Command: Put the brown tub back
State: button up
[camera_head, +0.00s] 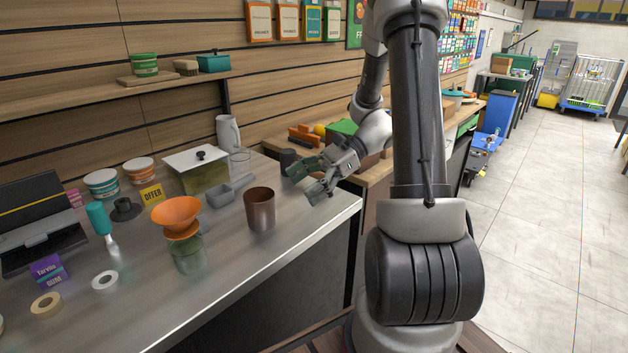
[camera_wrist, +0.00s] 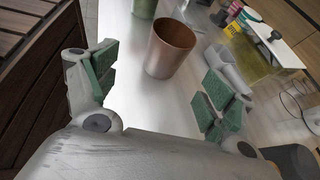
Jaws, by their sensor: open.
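The brown tub (camera_head: 260,210) stands upright on the steel counter (camera_head: 230,290), close to its front right end. In the wrist view the tub (camera_wrist: 170,52) looks empty, with its open mouth showing. My gripper (camera_head: 306,180) is open and empty, to the right of the tub and apart from it. In the wrist view the green-padded fingers (camera_wrist: 160,82) are spread wide, and the tub appears beyond them, in the gap between them. Nothing hides the tub in the head view.
A grey scoop (camera_head: 228,192) lies behind the tub. Left of it, an orange funnel (camera_head: 177,213) sits on a greenish jar (camera_head: 188,256). A lidded glass box (camera_head: 197,172), a clear glass (camera_head: 240,162) and a dark cylinder (camera_head: 288,158) stand farther back. The counter's front strip is clear.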

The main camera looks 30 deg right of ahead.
jog(key=s+d+r+n+t+h, duration=0.3)
jog(key=s+r+n+h, duration=0.9)
jog(key=s+n, duration=0.5)
jog(key=shift+d+r+n+h, duration=0.4)
jog(key=shift+d+n+h, duration=0.1)
jog(key=shift+d+n, duration=0.15)
